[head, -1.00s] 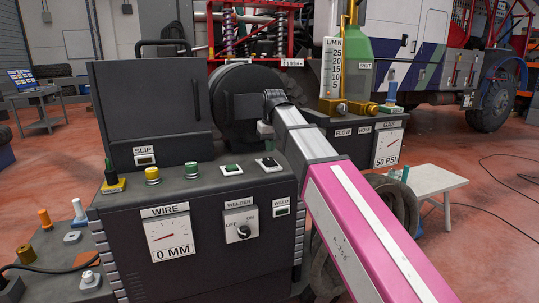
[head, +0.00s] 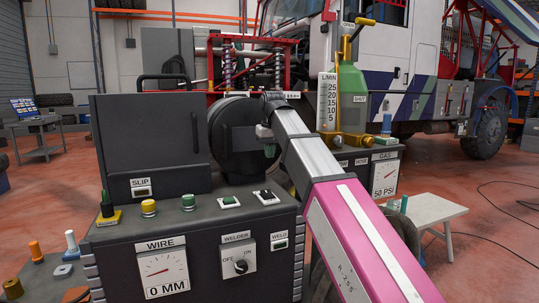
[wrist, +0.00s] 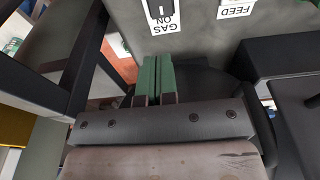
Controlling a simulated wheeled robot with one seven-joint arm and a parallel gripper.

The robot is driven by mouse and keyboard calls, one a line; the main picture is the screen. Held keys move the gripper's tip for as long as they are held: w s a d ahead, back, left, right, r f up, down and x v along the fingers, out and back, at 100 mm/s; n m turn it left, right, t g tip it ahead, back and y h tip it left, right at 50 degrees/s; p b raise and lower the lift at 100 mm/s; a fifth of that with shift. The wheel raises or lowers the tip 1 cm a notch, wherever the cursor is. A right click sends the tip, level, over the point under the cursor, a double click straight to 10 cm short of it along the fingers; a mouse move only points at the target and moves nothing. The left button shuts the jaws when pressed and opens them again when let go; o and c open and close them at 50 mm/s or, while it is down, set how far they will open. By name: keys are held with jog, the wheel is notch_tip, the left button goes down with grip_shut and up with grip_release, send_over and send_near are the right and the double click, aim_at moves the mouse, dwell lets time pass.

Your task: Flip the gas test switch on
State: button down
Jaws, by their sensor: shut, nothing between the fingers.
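The gas switch (wrist: 160,10) is at the top edge of the wrist view. It is a dark switch on a white plate whose words GAS and ON appear upside down; the plate is partly cut off by the frame. My gripper (wrist: 153,62) points toward it with its two green fingers side by side, shut and empty. The fingertips lie just below the plate in the picture; I cannot tell whether they touch the panel. In the head view my arm reaches in from the lower right toward the back of the welder. The GAS ON plate cannot be made out there.
The dark welder box (head: 240,255) has buttons and two small switches on top. A FEED label (wrist: 237,8) is beside the gas plate. A green gas bottle (head: 352,85) and the gas gauge (head: 385,178) stand behind my arm. Dark housings crowd both sides of my gripper.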

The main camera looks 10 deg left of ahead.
aim_at(266, 191)
jog(key=shift+w+a+f, duration=0.1)
jog(key=shift+w+a, duration=0.3)
jog(key=shift+w, duration=0.2)
jog(key=shift+f, duration=0.1)
jog(key=f, duration=0.4)
jog(key=w+f, duration=0.1)
jog(key=f, duration=0.4)
jog(key=w+a+f, duration=0.1)
jog(key=f, duration=0.3)
jog(key=shift+f, duration=0.35)
jog(key=shift+a, duration=0.1)
jog(key=shift+f, duration=0.2)
jog(key=shift+s, duration=0.1)
